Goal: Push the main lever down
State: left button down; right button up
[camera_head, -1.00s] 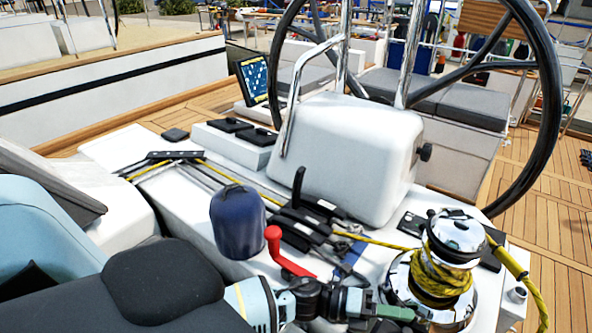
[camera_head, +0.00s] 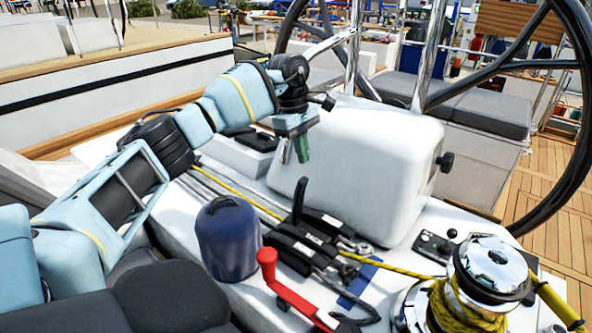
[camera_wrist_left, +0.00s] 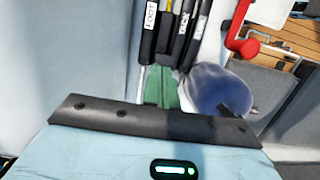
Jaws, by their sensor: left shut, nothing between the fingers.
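A bank of black rope-clutch levers (camera_head: 308,235) sits on the white cockpit console. One black lever (camera_head: 298,202) stands upright; the others lie flat. Labels on the black levers (camera_wrist_left: 184,22) show in the left wrist view; one seems to read FOOT, and I cannot surely tell which is main. My left gripper (camera_head: 294,156) is shut and empty, its green fingers pointing down above the console, beyond the upright lever and apart from it. Its green fingers (camera_wrist_left: 162,88) also show in the left wrist view. My right gripper is out of view.
A dark blue bag-like cover (camera_head: 228,238) stands beside the levers, near a red-handled crank (camera_head: 283,288). A chrome winch (camera_head: 490,268) with yellow rope is at the right. The white pedestal (camera_head: 365,165) and black steering wheel (camera_head: 572,150) rise behind.

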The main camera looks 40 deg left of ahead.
pick_arm(q)
jog(key=s+a+r+y, duration=0.1)
jog(key=a+r, duration=0.3)
jog(key=a, duration=0.2)
jog(key=shift+s+a+r+y, duration=0.25)
jog(key=shift+s+r+y, duration=0.05)
jog(key=shift+s, duration=0.05)
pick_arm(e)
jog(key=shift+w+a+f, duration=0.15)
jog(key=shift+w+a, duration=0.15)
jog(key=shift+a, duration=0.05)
pick_arm(q)
jog(key=d+f, duration=0.4)
jog(key=f, duration=0.6)
jog(key=shift+w+d+f, duration=0.3)
jog(key=shift+f, duration=0.1)
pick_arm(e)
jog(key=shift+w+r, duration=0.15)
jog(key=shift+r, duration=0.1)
